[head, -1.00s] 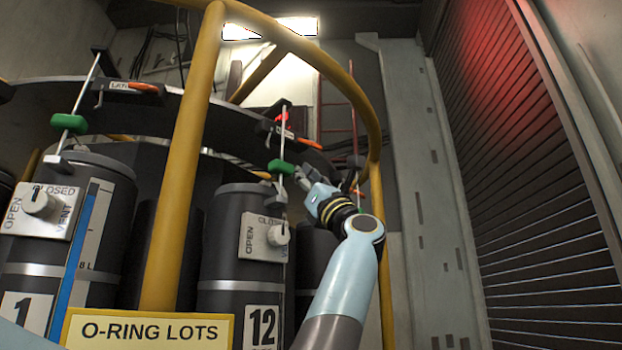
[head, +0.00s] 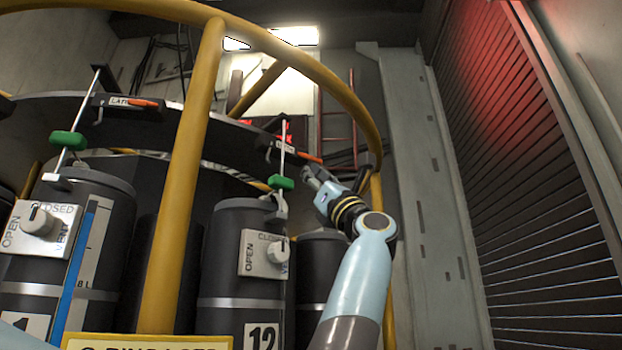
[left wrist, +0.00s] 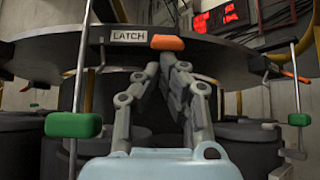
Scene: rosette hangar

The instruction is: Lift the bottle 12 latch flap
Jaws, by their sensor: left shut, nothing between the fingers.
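Bottle 12 (head: 228,277) is a dark cylinder with a "12" label and a white OPEN/CLOSED vent plate, standing behind the yellow rail. Above it, the orange latch flap (head: 308,157) sticks out from the dark ring edge. In the left wrist view the flap (left wrist: 166,43) sits beside a LATCH label. My left gripper (head: 308,172) is shut and empty, its fingertips just below the flap. In the left wrist view the fingertips (left wrist: 168,58) overlap the flap's lower edge; I cannot tell whether they touch. My right gripper is not in view.
A green-handled rod (head: 281,183) hangs just left of my left gripper. A yellow rail (head: 185,180) stands in front of the bottles and curves above my arm. Bottle 1 (head: 85,262) is at the left. A slatted shutter (head: 530,180) covers the right side.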

